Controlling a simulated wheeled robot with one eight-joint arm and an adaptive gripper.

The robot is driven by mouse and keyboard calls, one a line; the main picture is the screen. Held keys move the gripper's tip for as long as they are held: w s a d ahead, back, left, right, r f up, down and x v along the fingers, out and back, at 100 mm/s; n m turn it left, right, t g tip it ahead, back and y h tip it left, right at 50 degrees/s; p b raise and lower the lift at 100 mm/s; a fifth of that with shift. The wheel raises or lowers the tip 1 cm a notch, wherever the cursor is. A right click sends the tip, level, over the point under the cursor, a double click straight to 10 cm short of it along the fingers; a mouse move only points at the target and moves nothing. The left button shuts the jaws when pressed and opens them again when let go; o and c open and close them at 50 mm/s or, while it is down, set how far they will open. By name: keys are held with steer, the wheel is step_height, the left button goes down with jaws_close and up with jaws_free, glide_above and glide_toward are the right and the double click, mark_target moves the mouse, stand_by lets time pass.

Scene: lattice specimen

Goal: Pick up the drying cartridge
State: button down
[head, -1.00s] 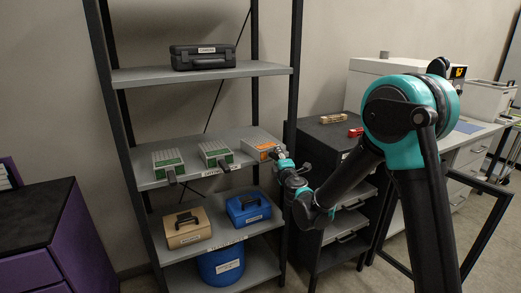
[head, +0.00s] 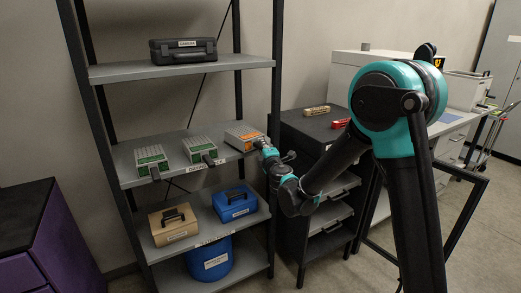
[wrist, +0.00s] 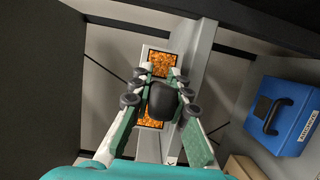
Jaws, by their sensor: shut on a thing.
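The cartridge with the orange label (head: 243,136) is at the right end of the middle shelf. In the wrist view its orange bead windows (wrist: 162,64) show above and below its dark handle. My gripper (head: 267,149) reaches it from the front right. In the wrist view the fingers (wrist: 161,85) close on the handle from both sides. Two similar cartridges with green labels stand to its left, the nearer one (head: 200,149) and the farther one (head: 151,159). I cannot tell clearly whether the orange one is clear of the shelf.
The shelf rack (head: 180,68) has a black case (head: 183,50) on top. Below are a tan case (head: 173,224), a blue case (head: 235,203) and a blue drum (head: 209,259). The rack's right post is close to my gripper. A black cabinet (head: 300,122) stands right of the rack.

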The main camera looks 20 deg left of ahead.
step_height(320, 180, up, 18)
steer(key=shift+r, duration=0.15)
steer(key=c, duration=2)
jaws_free()
jaws_close()
